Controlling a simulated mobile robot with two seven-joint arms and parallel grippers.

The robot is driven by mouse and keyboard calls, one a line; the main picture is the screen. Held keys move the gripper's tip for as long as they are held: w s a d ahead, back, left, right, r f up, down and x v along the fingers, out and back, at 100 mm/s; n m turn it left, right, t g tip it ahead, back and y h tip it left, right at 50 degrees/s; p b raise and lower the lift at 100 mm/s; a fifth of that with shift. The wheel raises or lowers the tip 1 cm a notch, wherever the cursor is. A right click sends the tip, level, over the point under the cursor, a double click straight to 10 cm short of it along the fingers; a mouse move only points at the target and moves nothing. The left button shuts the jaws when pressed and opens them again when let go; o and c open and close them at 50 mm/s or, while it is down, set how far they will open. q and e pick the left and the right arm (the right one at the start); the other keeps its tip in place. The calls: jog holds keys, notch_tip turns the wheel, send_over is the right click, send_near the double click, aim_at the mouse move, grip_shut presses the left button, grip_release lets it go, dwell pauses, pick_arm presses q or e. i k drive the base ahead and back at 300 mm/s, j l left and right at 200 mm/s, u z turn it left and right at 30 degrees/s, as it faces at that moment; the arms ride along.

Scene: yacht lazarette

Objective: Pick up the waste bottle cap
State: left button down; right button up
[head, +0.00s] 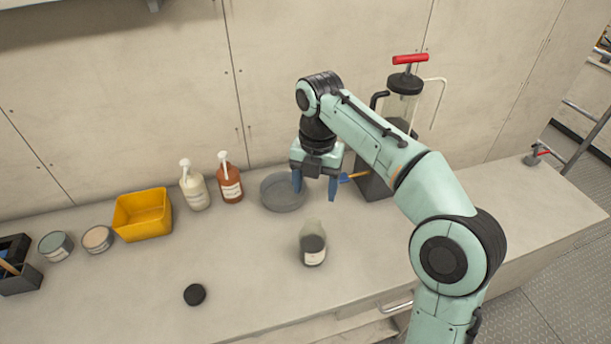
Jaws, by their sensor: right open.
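A round black cap (194,295) lies on the worktop near its front edge, left of centre. A clear bottle (313,243) with dark contents and a white label stands upright to the right of the cap; no cap shows on it. My right gripper (315,192) points down with its blue fingers apart and nothing between them. It is above and behind the bottle, in front of a round grey pan (283,192), and well to the right of the cap. My left gripper is not in view.
A yellow bin (142,215), white and brown pump bottles (194,184) (230,178) and two round tins (97,239) (55,246) stand along the back. A red-handled pump canister (403,95) stands behind my right arm. The worktop around the cap is clear.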

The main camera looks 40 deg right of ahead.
aim_at(193, 294)
jog(key=k, duration=1)
